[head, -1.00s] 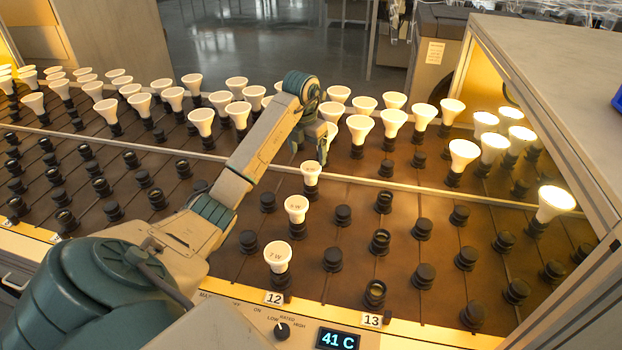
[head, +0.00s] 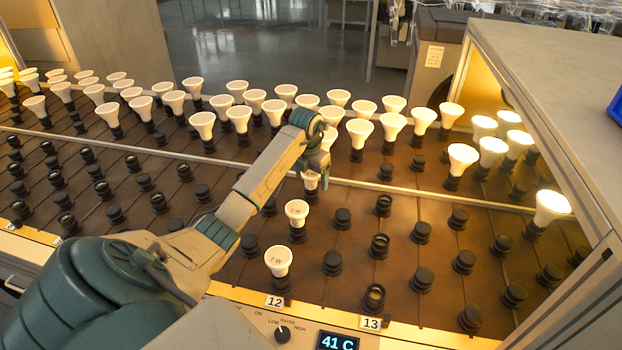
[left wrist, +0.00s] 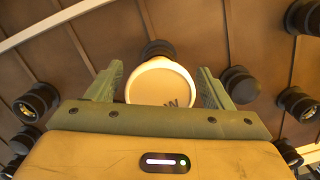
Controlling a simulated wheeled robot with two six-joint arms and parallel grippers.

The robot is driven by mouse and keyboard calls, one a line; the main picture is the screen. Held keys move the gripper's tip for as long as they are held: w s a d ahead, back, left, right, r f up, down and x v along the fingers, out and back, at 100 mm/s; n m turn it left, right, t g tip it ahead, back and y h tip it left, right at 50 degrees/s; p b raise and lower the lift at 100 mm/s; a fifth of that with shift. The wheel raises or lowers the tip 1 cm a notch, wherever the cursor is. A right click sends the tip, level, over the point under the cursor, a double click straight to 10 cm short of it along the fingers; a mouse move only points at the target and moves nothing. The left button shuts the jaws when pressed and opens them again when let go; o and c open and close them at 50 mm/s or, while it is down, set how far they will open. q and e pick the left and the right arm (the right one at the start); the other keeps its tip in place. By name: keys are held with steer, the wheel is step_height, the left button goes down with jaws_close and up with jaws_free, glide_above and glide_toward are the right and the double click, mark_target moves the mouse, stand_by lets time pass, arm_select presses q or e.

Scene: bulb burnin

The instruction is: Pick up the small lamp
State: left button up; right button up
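Three small white lamps stand in black sockets in the row behind tag 12: a near one (head: 278,260), a middle one (head: 297,211) and a far one (head: 310,181). My left gripper (head: 316,170) is at the far small lamp and partly covers it in the head view. In the left wrist view my left gripper (left wrist: 163,88) is open, with one finger on each side of a round white lamp face (left wrist: 160,84). Gaps show between the lamp and both fingers. The lamp's lower part is mostly hidden. My right gripper is not in view.
Larger white lamps, such as one (head: 360,131), stand behind a metal rail (head: 400,187). Empty black sockets (head: 332,262) surround the small lamps. A lit lamp (head: 549,207) stands at the right, near the wooden frame. A panel display (head: 338,342) reads 41 C.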

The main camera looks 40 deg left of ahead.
arm_select(q)
steer(key=c, duration=0.9)
steer(key=shift+o, duration=0.2)
steer(key=shift+r, duration=0.1)
